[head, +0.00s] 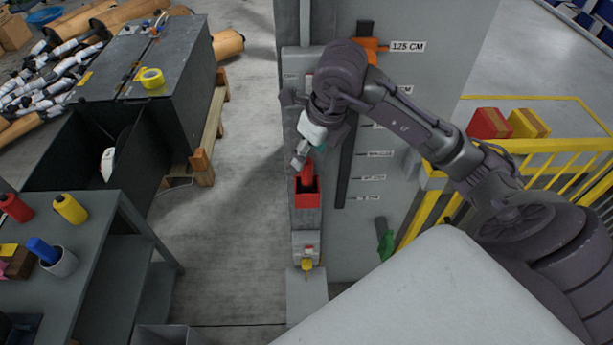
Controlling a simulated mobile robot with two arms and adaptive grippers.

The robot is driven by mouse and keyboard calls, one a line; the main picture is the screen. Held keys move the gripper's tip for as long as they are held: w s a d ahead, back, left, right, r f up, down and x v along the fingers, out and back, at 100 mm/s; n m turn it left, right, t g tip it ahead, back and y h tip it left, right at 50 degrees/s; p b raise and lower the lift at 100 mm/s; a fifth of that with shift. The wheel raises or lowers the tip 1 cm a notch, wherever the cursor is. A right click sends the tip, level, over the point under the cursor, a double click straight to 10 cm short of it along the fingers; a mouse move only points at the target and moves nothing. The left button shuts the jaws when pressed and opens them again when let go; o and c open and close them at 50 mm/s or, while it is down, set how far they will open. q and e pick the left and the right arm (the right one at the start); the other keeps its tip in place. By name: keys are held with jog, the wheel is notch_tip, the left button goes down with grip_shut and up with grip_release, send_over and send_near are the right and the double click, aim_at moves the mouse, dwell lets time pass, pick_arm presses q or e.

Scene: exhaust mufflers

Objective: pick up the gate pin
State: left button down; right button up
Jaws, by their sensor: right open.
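A red, pin-like piece (307,174) stands up out of a small red open box (307,200) on the narrow grey post; it may be the gate pin, but its shape is partly hidden. My right gripper (301,158) reaches in from the right and points down just above the red piece. Its jaws are open, and I cannot tell whether they touch the piece. A small yellow piece (306,264) hangs from a fitting lower on the post. My left gripper is not in view.
A grey panel with a dark vertical slot (346,165) and height labels stands right of the post. A yellow railing (560,146) is farther right.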

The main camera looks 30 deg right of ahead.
aim_at(305, 168)
jog(key=shift+w+f, duration=0.15)
jog(key=shift+f, duration=0.5)
jog(key=shift+w+a+f+p, duration=0.1)
jog(key=shift+f+p, duration=0.2)
jog(key=shift+p, duration=0.05)
jog(key=p+x, duration=0.1)
jog(key=x, duration=0.2)
jog(key=shift+f+p, duration=0.3)
jog(key=shift+p, duration=0.05)
jog(key=shift+w+f, duration=0.15)
jog(key=shift+f, duration=0.35)
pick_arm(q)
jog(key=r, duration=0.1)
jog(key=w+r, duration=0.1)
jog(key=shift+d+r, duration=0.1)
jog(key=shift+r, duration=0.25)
pick_arm(e)
grip_shut()
